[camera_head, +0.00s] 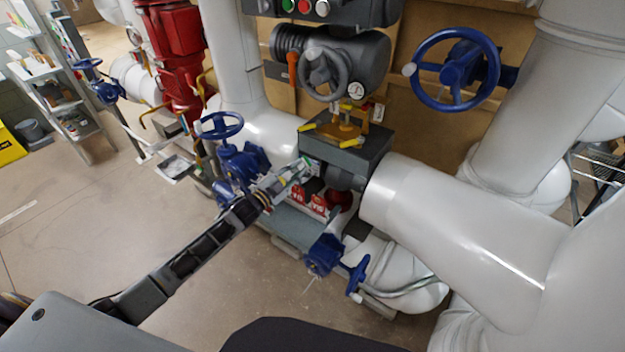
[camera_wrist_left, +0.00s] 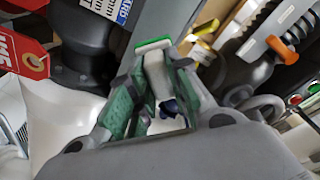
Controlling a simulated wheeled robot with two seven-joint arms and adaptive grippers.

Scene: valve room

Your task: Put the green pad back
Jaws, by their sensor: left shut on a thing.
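My left gripper (camera_head: 298,170) reaches in from the left to the front of the grey valve box (camera_head: 345,168). In the left wrist view my left gripper (camera_wrist_left: 155,90) is shut on the green pad (camera_wrist_left: 153,46), a small pale block with a green edge. The pad sticks out past the fingertips, and the fingers hide part of it. In the head view the green pad (camera_head: 307,161) is only a small green spot at the fingertips, beside the box's front. I cannot tell whether it touches the box. My right gripper is out of view.
Red tags (camera_head: 308,200) hang below the box. Blue handwheel valves stand left (camera_head: 221,126) and below (camera_head: 357,274) the gripper. A large blue handwheel (camera_head: 454,70) and thick white pipes (camera_head: 480,225) are on the right. The floor at left (camera_head: 90,220) is clear.

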